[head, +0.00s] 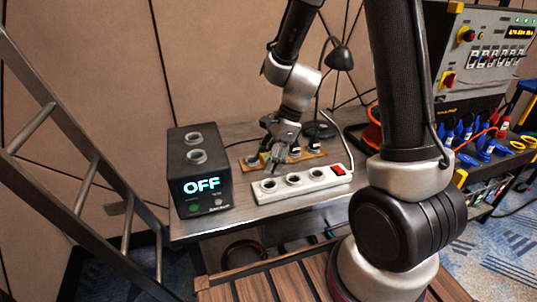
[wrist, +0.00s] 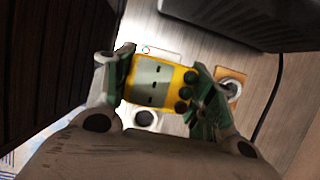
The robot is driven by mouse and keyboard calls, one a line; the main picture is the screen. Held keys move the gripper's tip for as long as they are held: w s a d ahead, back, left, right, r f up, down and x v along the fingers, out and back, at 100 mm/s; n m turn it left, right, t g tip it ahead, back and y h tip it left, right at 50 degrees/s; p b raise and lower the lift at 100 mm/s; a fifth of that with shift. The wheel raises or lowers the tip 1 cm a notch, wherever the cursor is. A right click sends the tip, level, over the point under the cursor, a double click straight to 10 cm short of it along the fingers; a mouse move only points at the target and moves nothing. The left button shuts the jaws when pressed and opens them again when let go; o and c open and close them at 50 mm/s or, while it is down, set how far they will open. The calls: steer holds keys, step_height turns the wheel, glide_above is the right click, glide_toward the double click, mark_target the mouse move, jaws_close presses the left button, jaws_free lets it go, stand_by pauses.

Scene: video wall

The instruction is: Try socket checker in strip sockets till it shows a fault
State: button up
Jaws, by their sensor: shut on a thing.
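My gripper (head: 276,156) is above the back edge of the white socket strip (head: 302,183), near its left end. In the wrist view my gripper (wrist: 160,84) is shut on the yellow socket checker (wrist: 171,76), with a finger on each side. The checker has a grey face with dark marks and three dark round bumps along one edge; I see no lit lamp. The strip shows several round sockets and a red switch in the head view. In the wrist view a strip socket (wrist: 145,118) shows beside the checker, which appears apart from it. The checker's underside is hidden.
A black box (head: 201,189) reading "OFF", with two sockets on top, stands left of the strip. A wooden board (head: 314,156) with round fittings lies behind the strip. A black lamp (head: 339,58) stands at the back. A ladder (head: 75,140) leans at left.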

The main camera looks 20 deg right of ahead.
steer(key=shift+f, duration=2.4)
steer(key=shift+f, duration=1.1)
steer(key=o, duration=1.6)
steer(key=shift+r, duration=3.05)
